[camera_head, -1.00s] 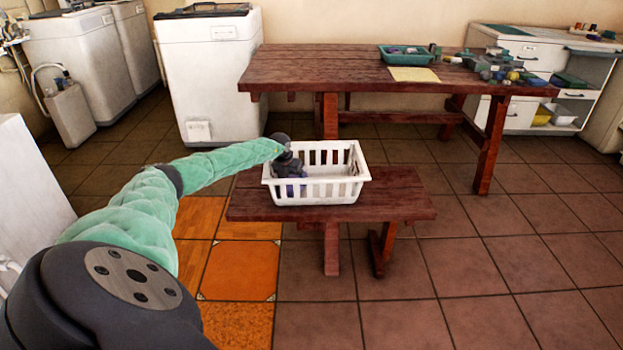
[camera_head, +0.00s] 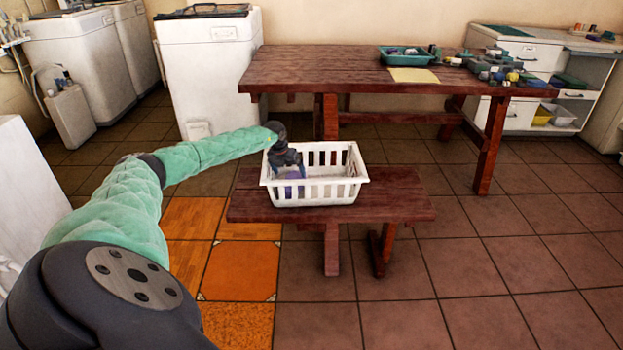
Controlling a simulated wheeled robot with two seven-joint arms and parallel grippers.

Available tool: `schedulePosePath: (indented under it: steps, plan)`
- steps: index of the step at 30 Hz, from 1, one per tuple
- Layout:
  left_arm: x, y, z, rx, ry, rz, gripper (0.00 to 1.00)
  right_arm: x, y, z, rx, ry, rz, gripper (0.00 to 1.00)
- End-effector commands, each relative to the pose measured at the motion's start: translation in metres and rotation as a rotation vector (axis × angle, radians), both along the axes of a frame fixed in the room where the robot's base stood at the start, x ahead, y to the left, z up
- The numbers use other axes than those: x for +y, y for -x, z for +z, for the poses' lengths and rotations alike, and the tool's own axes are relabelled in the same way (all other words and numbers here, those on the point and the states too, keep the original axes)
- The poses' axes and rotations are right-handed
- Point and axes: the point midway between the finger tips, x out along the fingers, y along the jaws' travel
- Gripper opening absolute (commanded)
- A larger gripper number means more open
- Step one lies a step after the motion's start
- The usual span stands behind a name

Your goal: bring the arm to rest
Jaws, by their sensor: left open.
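My left arm, in a green sleeve, comes in from the left and reaches to the white basket (camera_head: 315,192) on the low bench (camera_head: 395,198). My left gripper (camera_head: 288,172) is dark, points down and is open at the basket's left end, over or just inside the rim. A purple-blue thing (camera_head: 291,190) lies in the basket under the gripper, partly hidden by the basket wall. I cannot tell whether the fingers touch it. My right gripper is not in view.
A dark red wooden table (camera_head: 330,72) stands behind the bench, with a teal tray (camera_head: 406,55), a yellow sheet (camera_head: 413,75) and several small items at its right. White washing machines (camera_head: 208,70) stand at the back left. The tiled floor at the right is clear.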

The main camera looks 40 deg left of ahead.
Motion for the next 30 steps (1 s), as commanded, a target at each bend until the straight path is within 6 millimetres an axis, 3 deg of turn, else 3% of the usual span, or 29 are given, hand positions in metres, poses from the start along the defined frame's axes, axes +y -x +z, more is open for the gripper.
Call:
schedulePosePath:
  steps: [6, 17, 23, 26, 30]
  plan:
    - [0.0, 0.005, 0.015, 0.001, 0.0, 0.0, 1.0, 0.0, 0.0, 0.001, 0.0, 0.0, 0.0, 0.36]
    - [0.0, 0.001, 0.017, -0.019, -0.006, -0.015, 1.0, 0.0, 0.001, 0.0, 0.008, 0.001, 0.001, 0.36]
    - [0.001, -0.033, 0.031, -0.217, -0.018, -0.027, 1.0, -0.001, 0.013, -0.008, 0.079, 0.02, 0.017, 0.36]
    - [-0.005, -0.061, 0.05, -0.388, 0.01, -0.013, 1.0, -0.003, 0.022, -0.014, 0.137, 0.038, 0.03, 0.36]
    - [-0.03, -0.097, 0.089, -0.634, 0.074, 0.013, 1.0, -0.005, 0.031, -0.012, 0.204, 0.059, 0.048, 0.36]
